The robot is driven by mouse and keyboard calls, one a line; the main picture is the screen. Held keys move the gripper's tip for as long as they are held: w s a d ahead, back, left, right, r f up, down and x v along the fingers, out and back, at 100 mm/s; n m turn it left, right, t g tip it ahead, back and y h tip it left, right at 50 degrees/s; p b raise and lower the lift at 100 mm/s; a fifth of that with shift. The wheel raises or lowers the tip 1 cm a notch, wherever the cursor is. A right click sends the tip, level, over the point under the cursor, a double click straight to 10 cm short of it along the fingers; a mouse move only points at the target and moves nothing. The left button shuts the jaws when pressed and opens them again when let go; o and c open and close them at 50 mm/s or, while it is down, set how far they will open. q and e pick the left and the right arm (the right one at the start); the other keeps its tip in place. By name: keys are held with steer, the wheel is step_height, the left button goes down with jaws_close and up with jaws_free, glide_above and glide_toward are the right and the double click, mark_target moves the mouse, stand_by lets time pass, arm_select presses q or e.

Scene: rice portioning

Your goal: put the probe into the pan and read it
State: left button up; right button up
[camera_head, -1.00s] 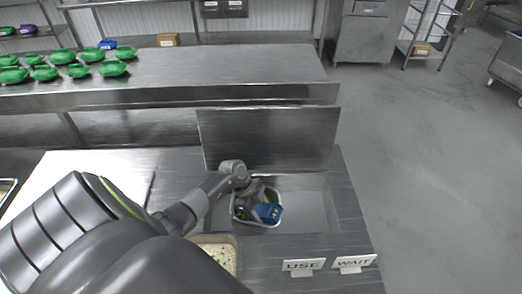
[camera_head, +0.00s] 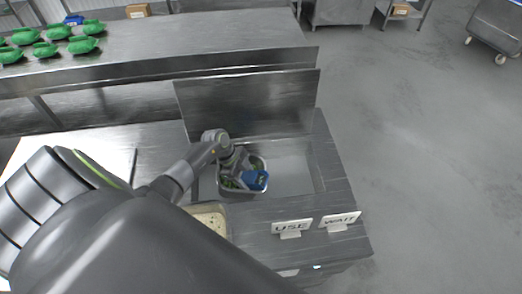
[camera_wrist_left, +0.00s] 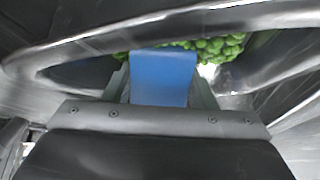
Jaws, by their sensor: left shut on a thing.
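A small metal pan (camera_head: 238,195) sits in the left part of the sunken well in the counter. It holds green pieces (camera_wrist_left: 222,46), which look like peas in the left wrist view. My left gripper (camera_head: 246,176) is over the pan and shut on a blue probe (camera_head: 259,182). The probe also shows between the fingers in the left wrist view (camera_wrist_left: 162,75), in front of the green food. Its tip and any reading are hidden, so I cannot tell whether it touches the food. My right gripper is out of view.
A raised metal lid (camera_head: 250,105) stands behind the well. A container of pale, rice-like food (camera_head: 212,218) is in front, partly behind my arm. USE (camera_head: 292,227) and WAIT (camera_head: 340,220) signs stand at the front. The well's right side is empty.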

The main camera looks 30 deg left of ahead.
arm_select(q)
steer(key=shift+r+p, duration=1.35)
steer(key=shift+p, duration=0.3)
steer(key=shift+r, duration=1.1)
step_height(320, 180, up, 7)
